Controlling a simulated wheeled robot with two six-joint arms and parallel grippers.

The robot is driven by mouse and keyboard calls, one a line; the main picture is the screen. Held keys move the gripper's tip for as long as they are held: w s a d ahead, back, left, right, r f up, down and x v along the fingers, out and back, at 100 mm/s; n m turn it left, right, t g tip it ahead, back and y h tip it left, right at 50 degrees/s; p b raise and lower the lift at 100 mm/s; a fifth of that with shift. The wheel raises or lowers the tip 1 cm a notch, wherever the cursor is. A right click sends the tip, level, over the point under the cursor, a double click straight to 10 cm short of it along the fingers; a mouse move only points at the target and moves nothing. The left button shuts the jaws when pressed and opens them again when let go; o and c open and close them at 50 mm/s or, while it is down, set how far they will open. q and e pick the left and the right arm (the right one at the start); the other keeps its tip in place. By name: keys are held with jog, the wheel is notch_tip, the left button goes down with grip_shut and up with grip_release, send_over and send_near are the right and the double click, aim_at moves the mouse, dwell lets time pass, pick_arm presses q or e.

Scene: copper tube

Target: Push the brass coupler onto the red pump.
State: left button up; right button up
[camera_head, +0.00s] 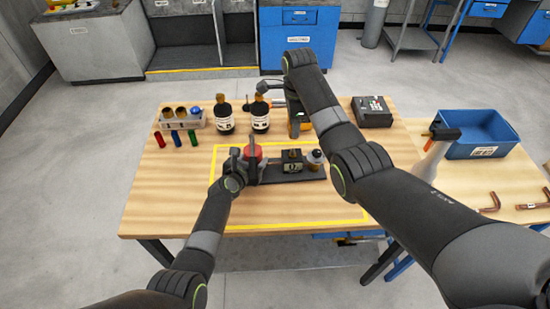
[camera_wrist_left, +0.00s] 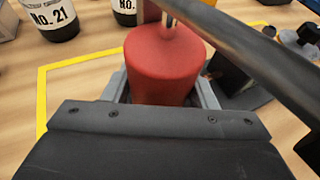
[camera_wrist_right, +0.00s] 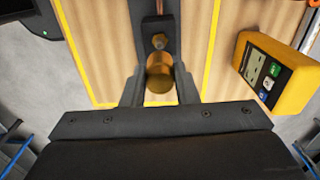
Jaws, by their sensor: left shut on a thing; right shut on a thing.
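The red pump (camera_head: 252,152) stands upright near the left end of a dark base inside the yellow-taped area. It fills the middle of the left wrist view (camera_wrist_left: 163,65). My left gripper (camera_head: 249,165) is shut on it, with grey jaws on both sides. The brass coupler (camera_wrist_right: 160,75) is between the fingers of my right gripper (camera_wrist_right: 160,92), which is shut on it.
Two dark bottles (camera_head: 225,116) and a rack (camera_head: 183,117) stand at the back left. A yellow meter (camera_wrist_right: 275,72) is near my right gripper. A black block (camera_head: 292,157) stands on the base right of the pump. A blue bin (camera_head: 480,148) is at the right. The front tabletop is clear.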

pick_arm(q)
jog(key=c, duration=0.3)
pick_arm(e)
send_over(293, 150)
jog(key=shift+w+f, duration=0.1)
jog(key=shift+f, duration=2.35)
jog(key=shift+f, duration=0.1)
jog(key=shift+f, duration=0.8)
jog(key=shift+f, duration=0.55)
jog(key=o, duration=1.1)
notch_tip(293, 150, up, 12)
jog(key=shift+f, duration=0.1)
